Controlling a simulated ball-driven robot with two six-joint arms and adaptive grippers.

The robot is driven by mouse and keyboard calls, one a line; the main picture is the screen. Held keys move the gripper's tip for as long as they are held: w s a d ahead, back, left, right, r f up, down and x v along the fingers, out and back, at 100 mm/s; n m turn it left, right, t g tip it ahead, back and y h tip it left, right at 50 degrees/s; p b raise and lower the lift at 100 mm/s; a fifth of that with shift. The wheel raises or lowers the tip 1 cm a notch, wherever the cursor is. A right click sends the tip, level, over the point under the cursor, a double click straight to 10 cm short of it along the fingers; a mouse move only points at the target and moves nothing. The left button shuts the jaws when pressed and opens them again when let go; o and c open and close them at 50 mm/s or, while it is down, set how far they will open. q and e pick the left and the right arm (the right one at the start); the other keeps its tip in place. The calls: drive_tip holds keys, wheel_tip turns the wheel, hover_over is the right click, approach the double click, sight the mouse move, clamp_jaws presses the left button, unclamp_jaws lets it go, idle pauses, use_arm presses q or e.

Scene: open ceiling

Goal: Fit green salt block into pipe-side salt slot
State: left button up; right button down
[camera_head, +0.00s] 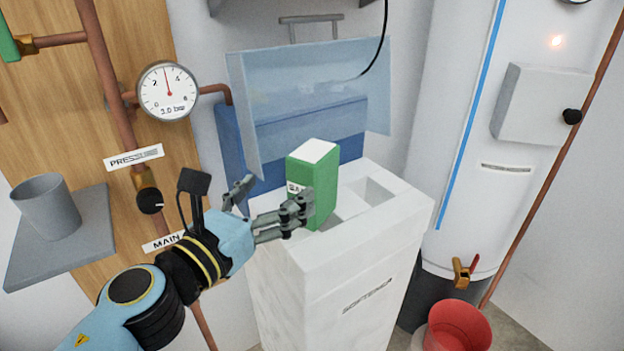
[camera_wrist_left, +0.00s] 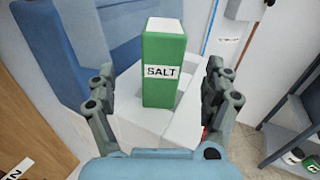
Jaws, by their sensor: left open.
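The green salt block (camera_head: 322,190) with a white top stands upright at the left, pipe-side slot of the white softener cabinet (camera_head: 335,285). An edge of that slot (camera_head: 347,205) shows beside it; I cannot tell how far its lower end sits inside. The other slot (camera_head: 374,190), to the right, looks empty. My left gripper (camera_head: 274,197) is open, left of the block. In the left wrist view the block (camera_wrist_left: 163,75) stands upright between and beyond the spread fingers (camera_wrist_left: 160,82), its SALT label facing me. My right gripper is not in view.
A raised translucent lid (camera_head: 290,85) and a blue tank (camera_head: 235,150) are behind the slots. A pipe panel with a gauge (camera_head: 168,91) and a shelf with a grey cup (camera_head: 47,207) are at left. A white boiler (camera_head: 485,140) and red bucket (camera_head: 458,328) are at right.

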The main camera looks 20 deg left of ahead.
sight(298, 173)
use_arm(q)
drive_tip(key=x, duration=0.2)
drive_tip(key=p+x, duration=0.1)
drive_tip(key=x, duration=0.2)
drive_tip(key=shift+w+d+r, duration=0.2)
drive_tip(key=shift+w+r, duration=0.05)
drive_tip(key=shift+w, duration=0.05)
drive_tip(key=x, duration=0.5)
drive_tip(key=shift+d+r+p, duration=0.15)
drive_tip(key=shift+p, duration=0.15)
drive_tip(key=shift+c, duration=0.4)
drive_tip(key=c, duration=1.6)
drive_tip(key=shift+r, duration=0.2)
clamp_jaws()
